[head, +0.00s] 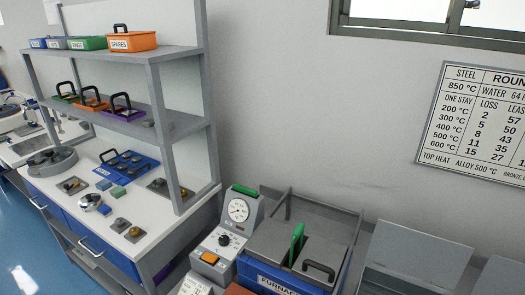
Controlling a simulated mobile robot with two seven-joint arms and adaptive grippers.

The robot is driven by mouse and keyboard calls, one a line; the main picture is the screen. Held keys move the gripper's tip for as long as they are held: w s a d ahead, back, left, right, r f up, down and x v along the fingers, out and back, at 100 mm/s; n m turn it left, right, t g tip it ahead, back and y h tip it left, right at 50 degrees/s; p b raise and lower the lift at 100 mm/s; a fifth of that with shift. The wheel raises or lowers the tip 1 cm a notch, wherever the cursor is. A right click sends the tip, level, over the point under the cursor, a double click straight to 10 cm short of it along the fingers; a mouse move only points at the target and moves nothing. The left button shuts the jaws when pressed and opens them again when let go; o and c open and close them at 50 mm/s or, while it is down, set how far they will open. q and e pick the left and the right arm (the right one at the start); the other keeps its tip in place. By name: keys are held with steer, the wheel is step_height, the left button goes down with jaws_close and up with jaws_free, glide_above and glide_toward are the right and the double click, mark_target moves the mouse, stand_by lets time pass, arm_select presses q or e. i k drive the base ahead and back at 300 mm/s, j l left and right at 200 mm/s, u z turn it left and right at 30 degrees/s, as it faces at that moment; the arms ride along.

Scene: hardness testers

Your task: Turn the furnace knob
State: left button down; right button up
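The furnace (278,282) is a grey box with a blue front label reading "FURNACE", at the bottom centre of the head view. Its top carries an upright green handle (297,243) and a black handle (318,268). To its left stands a grey control unit with a round white dial gauge (238,210). Below the gauge is a small dark knob (224,240) on a light round face; its exact setting is too small to read. An orange part (209,257) sits below the knob. Neither of my grippers shows in the head view.
A white-topped bench (150,235) with shelves stands to the left, bearing bins, handled trays and small parts. A grey cabinet or bin (420,252) stands right of the furnace. A wall chart (480,125) and a window are above. Blue floor shows at the lower left.

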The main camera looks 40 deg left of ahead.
mark_target(224, 241)
steer(key=u, duration=1.6)
steer(key=i+j+z, duration=0.15)
steer(key=z, duration=0.35)
steer(key=i+j+z, duration=0.1)
steer(key=j+z, duration=0.4)
